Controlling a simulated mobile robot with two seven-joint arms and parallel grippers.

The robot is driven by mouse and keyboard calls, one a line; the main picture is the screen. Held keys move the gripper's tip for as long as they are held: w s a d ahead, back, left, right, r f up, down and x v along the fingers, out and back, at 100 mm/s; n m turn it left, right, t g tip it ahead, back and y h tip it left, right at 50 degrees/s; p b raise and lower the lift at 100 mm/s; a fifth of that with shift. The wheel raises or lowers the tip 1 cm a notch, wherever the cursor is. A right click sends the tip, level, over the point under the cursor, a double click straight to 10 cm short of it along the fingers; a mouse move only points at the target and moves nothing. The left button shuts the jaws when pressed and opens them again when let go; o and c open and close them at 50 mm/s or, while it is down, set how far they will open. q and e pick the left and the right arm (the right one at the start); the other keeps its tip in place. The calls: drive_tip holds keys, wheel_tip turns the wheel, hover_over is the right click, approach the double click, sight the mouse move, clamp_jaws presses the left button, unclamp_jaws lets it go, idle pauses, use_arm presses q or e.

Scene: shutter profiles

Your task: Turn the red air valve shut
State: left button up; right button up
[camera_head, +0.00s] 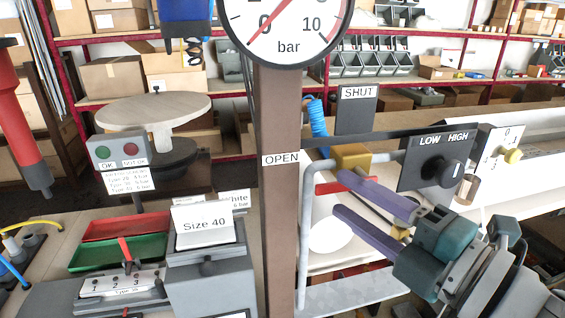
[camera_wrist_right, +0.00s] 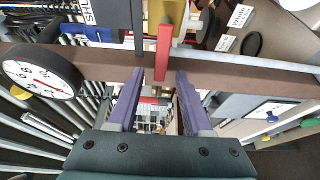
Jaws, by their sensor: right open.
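The valve's red lever (camera_head: 331,187) shows just beyond my right gripper's fingertips, below a yellow valve body (camera_head: 352,157). Its visible end points left, towards the OPEN label (camera_head: 281,160) on the brown post. The SHUT label (camera_head: 358,92) is on a dark plate above. My right gripper (camera_head: 338,193) has its purple fingers spread apart. In the right wrist view the red lever (camera_wrist_right: 163,50) reaches down from the yellow body (camera_wrist_right: 170,12) to the gap between the fingertips (camera_wrist_right: 160,76). I cannot tell if they touch it. My left gripper is not in view.
A round pressure gauge (camera_head: 287,25) tops the brown post (camera_head: 281,220). A black LOW/HIGH knob panel (camera_head: 436,160) and a grey pipe (camera_head: 303,235) are close to my right gripper. A Size 40 box (camera_head: 205,262) and red and green trays (camera_head: 120,250) stand left.

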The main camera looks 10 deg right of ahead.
sight(334, 189)
drive_tip(key=x, duration=0.4)
drive_tip(key=shift+a, duration=0.1)
clamp_jaws()
idle(0.3)
idle(0.9)
